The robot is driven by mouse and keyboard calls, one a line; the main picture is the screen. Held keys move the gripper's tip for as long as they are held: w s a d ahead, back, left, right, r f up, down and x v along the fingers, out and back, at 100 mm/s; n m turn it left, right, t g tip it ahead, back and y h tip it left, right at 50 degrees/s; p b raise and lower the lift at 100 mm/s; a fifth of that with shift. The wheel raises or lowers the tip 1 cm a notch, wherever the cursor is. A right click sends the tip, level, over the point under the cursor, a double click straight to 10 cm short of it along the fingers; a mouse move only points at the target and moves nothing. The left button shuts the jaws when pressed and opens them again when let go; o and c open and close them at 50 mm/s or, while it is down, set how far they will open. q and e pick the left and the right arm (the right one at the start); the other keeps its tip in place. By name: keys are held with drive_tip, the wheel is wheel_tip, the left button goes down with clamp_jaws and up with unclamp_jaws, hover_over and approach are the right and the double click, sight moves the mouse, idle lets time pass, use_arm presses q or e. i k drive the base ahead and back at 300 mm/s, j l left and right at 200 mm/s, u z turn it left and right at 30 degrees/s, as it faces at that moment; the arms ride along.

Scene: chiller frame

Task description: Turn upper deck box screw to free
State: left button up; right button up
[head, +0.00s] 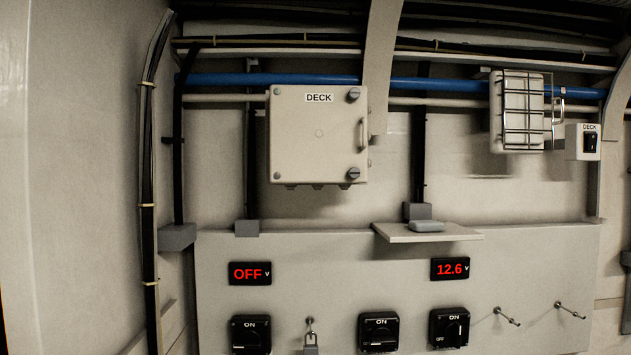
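A pale square box labelled DECK (319,136) is mounted on the wall, left of centre in the head view. Its door is shut, with a handle on the right side. The upper screw (353,95) is a dark slotted knob at the box's top right corner. A similar lower screw (353,173) sits at the bottom right corner. Neither of my grippers shows in the head view.
A lower panel (215,290) carries several black rotary switches, a padlock (311,342), hooks and two red displays. A small shelf (427,232) juts out below right of the box. A caged lamp (522,110) and a DECK switch (590,142) are at right.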

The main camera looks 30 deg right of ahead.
sight(354, 93)
drive_tip(key=z, duration=1.25)
